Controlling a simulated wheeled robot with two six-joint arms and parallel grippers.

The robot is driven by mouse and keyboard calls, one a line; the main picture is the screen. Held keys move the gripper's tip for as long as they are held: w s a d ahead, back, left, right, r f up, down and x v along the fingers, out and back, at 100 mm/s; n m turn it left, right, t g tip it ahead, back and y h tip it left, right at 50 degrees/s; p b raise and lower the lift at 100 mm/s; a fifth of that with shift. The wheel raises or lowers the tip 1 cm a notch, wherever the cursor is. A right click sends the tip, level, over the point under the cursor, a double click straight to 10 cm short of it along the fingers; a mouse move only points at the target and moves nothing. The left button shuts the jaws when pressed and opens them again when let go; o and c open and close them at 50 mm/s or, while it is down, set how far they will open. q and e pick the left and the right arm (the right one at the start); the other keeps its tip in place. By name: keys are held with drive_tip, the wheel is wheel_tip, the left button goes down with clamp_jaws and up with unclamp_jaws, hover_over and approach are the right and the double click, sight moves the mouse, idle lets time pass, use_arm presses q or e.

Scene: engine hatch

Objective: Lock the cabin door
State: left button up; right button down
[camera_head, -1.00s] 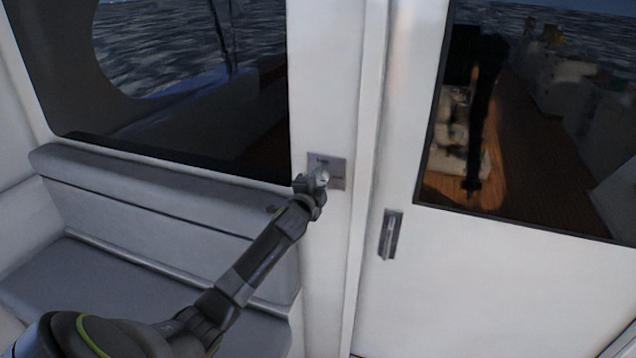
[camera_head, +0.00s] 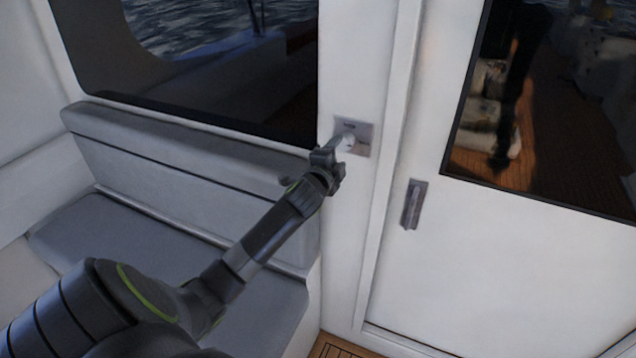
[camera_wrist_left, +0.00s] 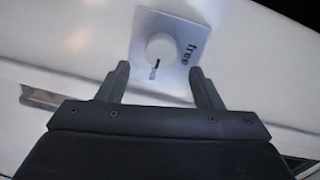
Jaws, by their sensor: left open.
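The lock plate (camera_head: 364,131) is a small grey square with a round knob (camera_head: 346,142), set in the white post left of the cabin door (camera_head: 520,260). In the left wrist view the plate (camera_wrist_left: 182,82) shows the word "free" and a pale knob (camera_wrist_left: 160,48) with a dark mark. My left gripper (camera_head: 338,150) is open in front of the knob. In the wrist view its two fingers (camera_wrist_left: 160,78) are apart, one on each side below the knob, with nothing between them. Whether a finger touches the plate cannot be told. My right gripper is not in view.
The door has a recessed handle (camera_head: 413,205) and a dark window showing a deck outside. A grey cushioned bench (camera_head: 170,240) stands at the left under a large window. Wooden floor (camera_head: 340,348) shows at the bottom.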

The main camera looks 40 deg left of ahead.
use_arm(q)
drive_tip(key=b+v, duration=0.3)
drive_tip(key=v, duration=0.9)
drive_tip(key=shift+s, duration=0.45)
drive_tip(key=shift+f, duration=0.1)
